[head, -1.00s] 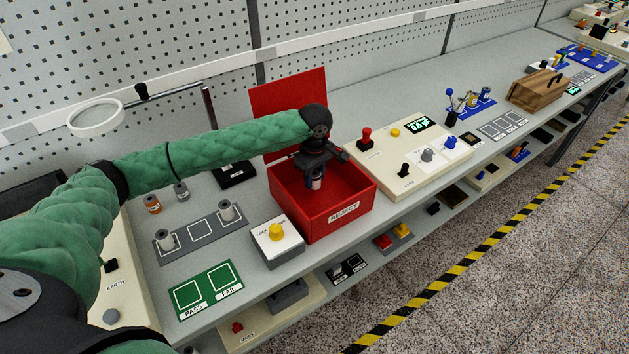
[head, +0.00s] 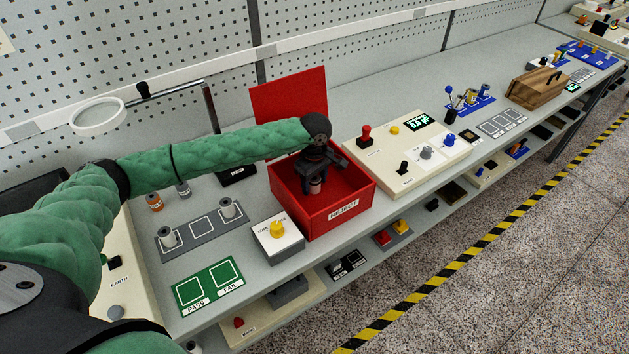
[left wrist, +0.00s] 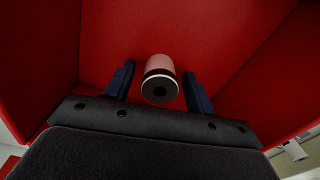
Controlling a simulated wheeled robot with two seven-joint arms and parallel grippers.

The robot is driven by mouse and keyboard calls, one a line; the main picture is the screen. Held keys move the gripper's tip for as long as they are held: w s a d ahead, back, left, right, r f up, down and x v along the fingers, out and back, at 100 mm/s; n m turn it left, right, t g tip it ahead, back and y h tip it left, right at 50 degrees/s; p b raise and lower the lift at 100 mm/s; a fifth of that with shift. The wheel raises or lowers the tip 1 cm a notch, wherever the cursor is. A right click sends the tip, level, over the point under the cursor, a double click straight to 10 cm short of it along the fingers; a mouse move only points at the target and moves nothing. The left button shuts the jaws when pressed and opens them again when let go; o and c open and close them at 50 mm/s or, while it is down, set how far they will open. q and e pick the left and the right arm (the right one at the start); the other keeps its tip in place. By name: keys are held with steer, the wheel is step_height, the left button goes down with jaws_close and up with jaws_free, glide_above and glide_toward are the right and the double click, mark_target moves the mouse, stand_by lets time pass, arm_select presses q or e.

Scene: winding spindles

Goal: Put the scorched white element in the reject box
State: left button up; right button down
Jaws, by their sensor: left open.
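The red reject box (head: 345,213) stands open on the bench with its lid (head: 290,105) raised behind it. My left gripper (head: 315,180) reaches down inside it. A pale element (head: 314,188) is just below the gripper, inside the box. In the left wrist view the element (left wrist: 160,66) shows a dark band and a dark end with a hole. It lies between the two open fingers of my left gripper (left wrist: 159,72), with a gap on each side. Whether it touches the floor of the box is unclear. My right gripper is not in view.
A grey tray (head: 200,232) with two pale spindles stands left of the box. A yellow-knobbed unit (head: 278,238) is close to the box's front left. A cream control panel (head: 425,150) is directly right of it. A green PASS/FAIL mat (head: 208,284) lies in front.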

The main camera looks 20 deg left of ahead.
mark_target(315, 178)
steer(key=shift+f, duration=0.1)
arm_select(q)
steer(key=shift+r+b, duration=0.3)
steer(key=shift+r, duration=0.05)
step_height(315, 178, up, 10)
steer(key=b, duration=0.3)
steer(key=shift+b, duration=0.35)
steer(key=shift+r, duration=0.75)
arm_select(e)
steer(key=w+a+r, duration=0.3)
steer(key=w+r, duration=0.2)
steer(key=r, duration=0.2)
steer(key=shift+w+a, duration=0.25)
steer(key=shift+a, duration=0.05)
